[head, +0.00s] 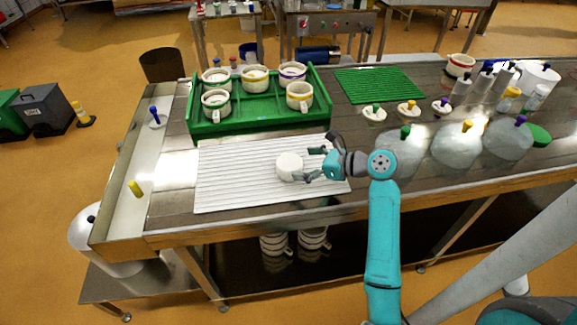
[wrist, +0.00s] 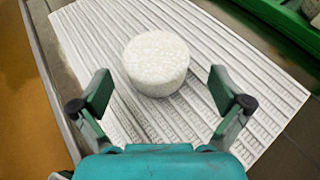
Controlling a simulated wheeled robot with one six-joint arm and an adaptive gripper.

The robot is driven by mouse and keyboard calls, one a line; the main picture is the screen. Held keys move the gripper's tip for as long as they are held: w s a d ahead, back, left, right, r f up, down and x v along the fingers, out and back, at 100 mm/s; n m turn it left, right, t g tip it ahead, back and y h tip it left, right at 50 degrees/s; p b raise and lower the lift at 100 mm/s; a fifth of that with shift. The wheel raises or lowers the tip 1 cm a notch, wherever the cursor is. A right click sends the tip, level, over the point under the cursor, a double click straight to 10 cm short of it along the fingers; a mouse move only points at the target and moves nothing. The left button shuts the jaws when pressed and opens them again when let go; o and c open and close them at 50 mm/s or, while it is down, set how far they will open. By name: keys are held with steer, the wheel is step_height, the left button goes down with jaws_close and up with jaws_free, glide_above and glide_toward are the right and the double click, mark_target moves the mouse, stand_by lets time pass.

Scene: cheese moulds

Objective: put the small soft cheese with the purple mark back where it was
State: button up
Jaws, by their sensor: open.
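A small round white cheese (head: 289,167) lies on the white ribbed mat (head: 225,180), right of its middle. It also shows in the wrist view (wrist: 156,62), ahead of my fingers. No purple mark can be seen on it. My gripper (head: 306,164) is open and low over the mat, to the right of the cheese. In the wrist view my gripper (wrist: 161,88) has one finger on each side of the gap, with the cheese centred just beyond. A mould with a purple band (head: 292,72) stands at the back right of the green tray (head: 262,124).
Several other moulds with coloured bands fill the tray. Three small lids with green (head: 374,113), yellow (head: 408,108) and purple (head: 441,105) knobs sit right of it, before a green mat (head: 380,85). Large clear domes (head: 458,148) stand right of my arm. The mat's left half is bare.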

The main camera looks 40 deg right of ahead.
mark_target(288, 164)
steer(key=x, duration=0.4)
steer(key=shift+s+a+f, duration=0.1)
steer(key=shift+s+a, duration=0.05)
steer(key=shift+a, duration=0.1)
steer(key=shift+w+a+f, duration=0.15)
steer(key=shift+w+f, duration=0.1)
steer(key=shift+w, duration=0.3)
steer(key=c, duration=0.8)
